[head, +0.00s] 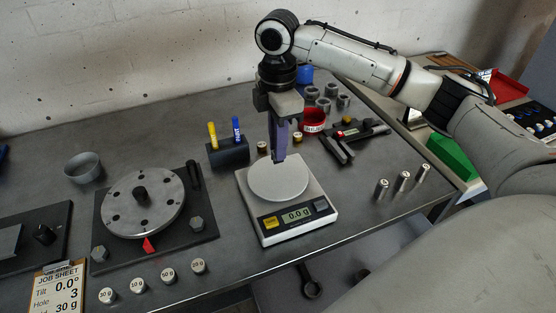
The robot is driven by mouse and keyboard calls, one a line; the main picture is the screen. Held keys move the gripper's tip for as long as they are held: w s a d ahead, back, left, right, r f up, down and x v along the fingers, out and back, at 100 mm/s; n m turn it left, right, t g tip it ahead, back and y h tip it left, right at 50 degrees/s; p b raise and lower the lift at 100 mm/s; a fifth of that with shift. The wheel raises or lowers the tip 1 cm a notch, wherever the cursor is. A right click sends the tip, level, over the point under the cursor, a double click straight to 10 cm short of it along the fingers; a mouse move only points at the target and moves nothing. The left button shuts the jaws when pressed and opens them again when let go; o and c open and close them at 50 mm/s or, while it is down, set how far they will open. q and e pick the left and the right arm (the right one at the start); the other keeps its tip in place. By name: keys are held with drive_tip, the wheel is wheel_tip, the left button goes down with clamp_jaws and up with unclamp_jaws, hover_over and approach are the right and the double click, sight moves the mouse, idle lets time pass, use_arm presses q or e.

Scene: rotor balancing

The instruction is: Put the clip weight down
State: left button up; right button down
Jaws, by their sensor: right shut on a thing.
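My right gripper (279,158) points straight down over the far part of the digital scale (262,222), with its fingers shut. The clip weight between its fingertips is mostly hidden by them, and I cannot make out its shape. The fingertips look a little above the round scale pan (278,182). The pan is bare and the display reads 0.0 g. My left gripper is not in view.
A rotor disc (140,215) on a dark base stands to the left, with several labelled weights (168,275) in front. A pen holder (228,153) is behind the scale. Small metal cylinders (402,181) stand to the right; the table between is clear.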

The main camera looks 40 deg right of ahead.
drive_tip(key=shift+f, duration=2.4)
drive_tip(key=shift+f, duration=0.1)
drive_tip(key=c, duration=1.7)
unclamp_jaws()
wheel_tip(320, 180, up, 12)
drive_tip(key=shift+r, duration=0.1)
